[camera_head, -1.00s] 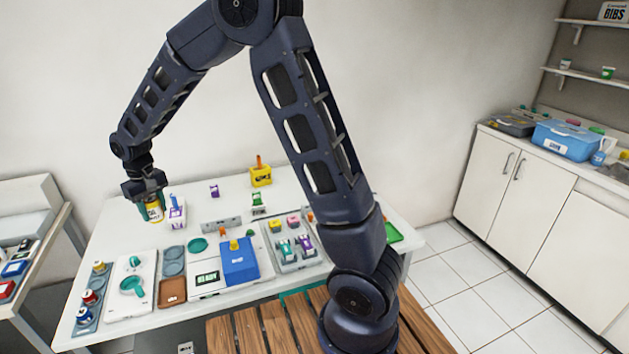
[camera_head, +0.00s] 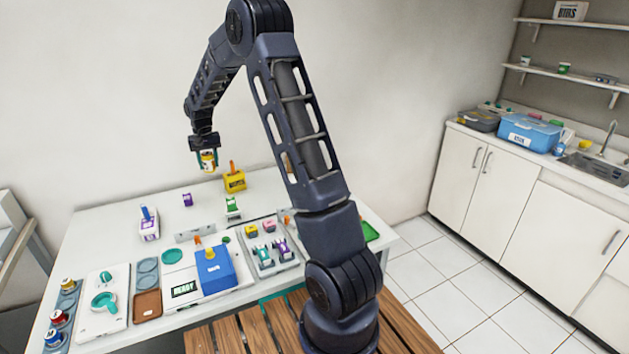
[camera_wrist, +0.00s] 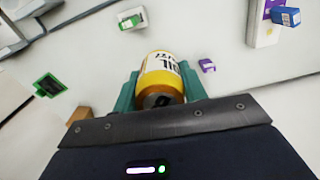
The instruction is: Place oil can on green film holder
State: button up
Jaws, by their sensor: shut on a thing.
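My gripper (camera_head: 207,158) is shut on the oil can, a yellow and white can (camera_head: 208,163) with dark lettering. It holds the can in the air above the back of the white table, left of the yellow box. In the wrist view, the oil can (camera_wrist: 161,76) lies between the two teal fingers of my gripper (camera_wrist: 160,90). The green film holder (camera_head: 233,208), small and white with a green part, stands on the table below and to the right of the can. It appears in the wrist view (camera_wrist: 132,19), beyond the can and apart from it.
A yellow box (camera_head: 235,182) with an orange item stands at the table's back. A purple holder (camera_head: 187,200) and a white box with a blue top (camera_head: 148,224) stand to the left. A blue box (camera_head: 215,270) and several trays fill the front. Bare tabletop surrounds the film holder.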

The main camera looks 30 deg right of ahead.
jog(key=w+d+m, duration=0.2)
jog(key=w+d, duration=0.1)
jog(key=d, duration=0.8)
jog(key=w+d+m, duration=0.2)
jog(key=w+d, duration=0.1)
jog(key=d, duration=0.8)
jog(key=s+d+m, duration=0.1)
jog(key=d+m, duration=0.4)
jog(key=d, duration=2)
notch_tip(320, 180, down, 20)
jog(key=shift+f, duration=0.1)
jog(key=shift+s+f, duration=0.1)
jog(key=shift+f, duration=0.05)
jog(key=o, duration=1)
